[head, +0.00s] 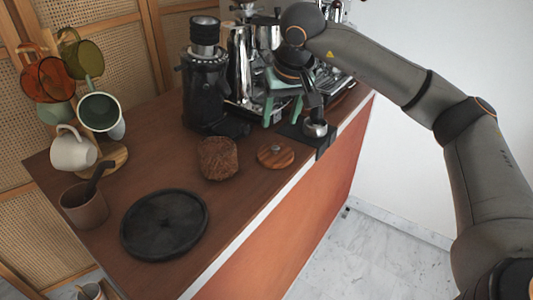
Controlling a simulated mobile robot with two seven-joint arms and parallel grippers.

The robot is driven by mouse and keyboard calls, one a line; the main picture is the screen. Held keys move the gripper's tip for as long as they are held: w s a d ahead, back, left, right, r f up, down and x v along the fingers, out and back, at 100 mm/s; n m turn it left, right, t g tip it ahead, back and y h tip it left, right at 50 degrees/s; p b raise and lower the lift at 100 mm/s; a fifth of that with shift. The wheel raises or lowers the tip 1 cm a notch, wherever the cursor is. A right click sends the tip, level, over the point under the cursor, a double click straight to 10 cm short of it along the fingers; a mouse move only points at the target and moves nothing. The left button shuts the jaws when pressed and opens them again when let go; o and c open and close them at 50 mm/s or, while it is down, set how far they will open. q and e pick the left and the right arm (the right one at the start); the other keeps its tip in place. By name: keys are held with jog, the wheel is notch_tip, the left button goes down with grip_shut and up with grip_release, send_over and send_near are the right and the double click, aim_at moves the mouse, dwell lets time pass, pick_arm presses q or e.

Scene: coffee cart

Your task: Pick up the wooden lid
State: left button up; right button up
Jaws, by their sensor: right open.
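The wooden lid (270,160) is a round, flat brown disc with a small metal knob on top. It lies on the cart's brown top near the front edge, in the middle of the head view. My right gripper (283,114), with green fingers pointing down, is open above the counter, behind the lid in the picture and apart from it. Nothing shows between its fingers. My left gripper is not in view.
A rough brown block (218,158) stands just left of the lid. A black grinder (204,90) and an espresso machine (242,65) stand behind. A metal cup (315,128) sits on a black mat to the right. A black round tray (164,225) lies front left, near a mug tree.

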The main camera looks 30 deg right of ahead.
send_over(275, 147)
jog(key=s+a, duration=0.1)
jog(key=s, duration=0.2)
notch_tip(275, 147, down, 6)
jog(key=shift+w+a+f, duration=0.1)
jog(key=shift+w+f, duration=0.05)
jog(key=shift+d+x, duration=0.15)
jog(key=shift+x, duration=1.2)
jog(key=shift+d+x, duration=0.1)
jog(key=shift+x, duration=1.3)
jog(key=shift+c, duration=0.2)
grip_shut()
